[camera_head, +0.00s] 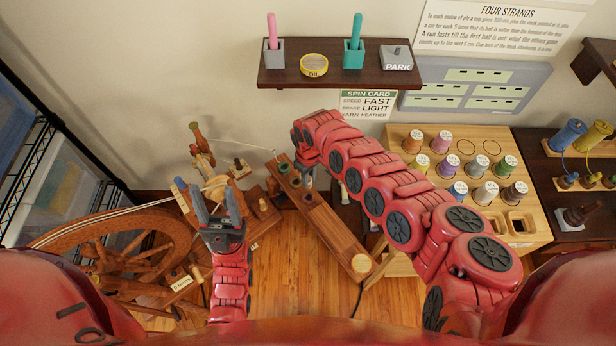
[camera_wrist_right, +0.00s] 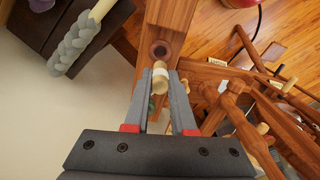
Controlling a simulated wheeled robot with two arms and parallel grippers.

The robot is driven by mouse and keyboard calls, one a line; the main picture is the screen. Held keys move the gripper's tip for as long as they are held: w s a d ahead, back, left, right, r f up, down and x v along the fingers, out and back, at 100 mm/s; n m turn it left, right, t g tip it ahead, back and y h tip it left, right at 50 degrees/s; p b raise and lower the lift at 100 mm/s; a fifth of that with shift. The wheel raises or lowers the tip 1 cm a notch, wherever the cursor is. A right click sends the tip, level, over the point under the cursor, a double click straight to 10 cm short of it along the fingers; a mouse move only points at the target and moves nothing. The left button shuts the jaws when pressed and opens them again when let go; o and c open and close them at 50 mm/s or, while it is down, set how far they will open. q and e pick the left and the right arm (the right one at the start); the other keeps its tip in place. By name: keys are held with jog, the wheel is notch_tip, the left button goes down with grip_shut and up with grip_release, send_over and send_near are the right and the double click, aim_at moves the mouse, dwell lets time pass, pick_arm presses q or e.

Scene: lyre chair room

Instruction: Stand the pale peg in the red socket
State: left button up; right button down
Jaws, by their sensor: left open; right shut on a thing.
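The pale peg (camera_wrist_right: 160,80), with a white band, is between the fingertips of my right gripper (camera_wrist_right: 159,76) in the right wrist view. The gripper is shut on it. A reddish-brown ring, the red socket (camera_wrist_right: 160,49), sits on a wooden beam just beyond the peg's end; I cannot tell whether they touch. My left gripper (camera_head: 217,197) is open beside the spinning wheel's upper parts.
The spinning wheel (camera_head: 115,225) stands at the left. A pale wooden rack (camera_head: 425,140) with several thread spools stands right of my right arm.

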aim_at(309, 188)
jog(key=shift+f+b, duration=2.2)
jog(key=shift+f, duration=0.65)
jog(key=shift+f+b, duration=1.2)
jog(key=shift+f, duration=0.35)
jog(key=c, duration=0.7)
grip_release()
notch_tip(309, 188, up, 18)
jog(key=shift+f+p, duration=0.25)
jog(key=shift+p, duration=0.05)
